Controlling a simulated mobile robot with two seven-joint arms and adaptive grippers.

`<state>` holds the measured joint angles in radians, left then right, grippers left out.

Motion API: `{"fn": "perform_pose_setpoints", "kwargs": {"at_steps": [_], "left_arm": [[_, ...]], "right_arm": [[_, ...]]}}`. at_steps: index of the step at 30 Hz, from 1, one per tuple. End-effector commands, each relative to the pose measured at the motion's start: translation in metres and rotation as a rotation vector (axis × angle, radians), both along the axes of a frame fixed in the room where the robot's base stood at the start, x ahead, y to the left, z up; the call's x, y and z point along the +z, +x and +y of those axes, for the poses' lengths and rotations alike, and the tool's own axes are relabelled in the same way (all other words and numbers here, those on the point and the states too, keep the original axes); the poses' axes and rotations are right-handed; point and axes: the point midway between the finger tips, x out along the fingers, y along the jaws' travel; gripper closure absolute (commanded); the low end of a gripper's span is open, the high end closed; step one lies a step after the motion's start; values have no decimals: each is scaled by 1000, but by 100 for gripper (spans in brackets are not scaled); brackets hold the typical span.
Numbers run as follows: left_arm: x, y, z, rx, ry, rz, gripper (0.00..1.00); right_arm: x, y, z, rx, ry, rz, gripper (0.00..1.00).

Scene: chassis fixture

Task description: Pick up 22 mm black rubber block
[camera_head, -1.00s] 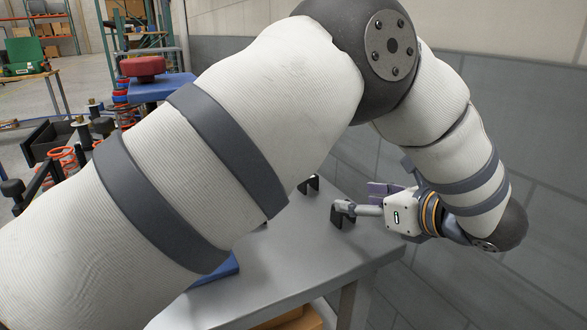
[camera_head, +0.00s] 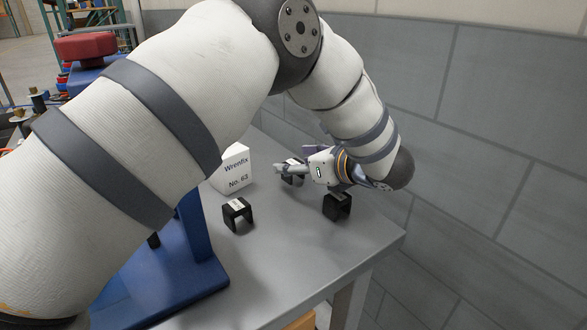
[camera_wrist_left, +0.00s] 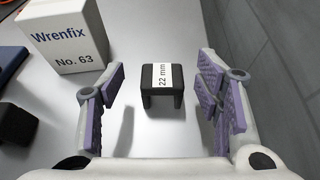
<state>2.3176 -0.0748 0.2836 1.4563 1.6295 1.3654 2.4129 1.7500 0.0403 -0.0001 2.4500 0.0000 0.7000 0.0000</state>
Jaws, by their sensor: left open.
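The 22 mm black rubber block (camera_wrist_left: 162,90) stands on the grey table, its white label reading "22 mm" in the left wrist view. It has a channel shape with an opening facing me. My left gripper (camera_head: 291,168) is open, with one purple-padded finger on each side of the block and clear gaps in the wrist view. In the head view the gripper partly hides this block (camera_head: 293,180). My right gripper is not in view.
A white box (camera_head: 233,168) marked "Wrenfix No. 63" stands left of the gripper. Two more black blocks stand nearby, one labelled at the left (camera_head: 237,214) and one nearer the table edge (camera_head: 337,206). A blue stand (camera_head: 170,275) is at front left; a wall rises behind.

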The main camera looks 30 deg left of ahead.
Motion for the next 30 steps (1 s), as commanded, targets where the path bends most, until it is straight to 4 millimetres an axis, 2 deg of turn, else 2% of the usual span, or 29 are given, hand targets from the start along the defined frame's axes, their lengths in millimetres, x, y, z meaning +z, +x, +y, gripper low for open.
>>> {"fn": "perform_pose_setpoints", "kwargs": {"at_steps": [1,4,10,17,26,30], "left_arm": [[-8,5,9,3,-1,6,42],[-13,10,23,1,-1,3,42],[-12,11,26,0,0,0,42],[-12,10,25,0,-1,0,94],[-11,10,25,0,-1,0,94],[4,11,25,0,-1,-3,94]], "right_arm": [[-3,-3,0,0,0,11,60],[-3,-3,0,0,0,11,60],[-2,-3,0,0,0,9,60],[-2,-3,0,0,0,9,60],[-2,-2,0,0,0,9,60],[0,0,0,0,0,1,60]]}}
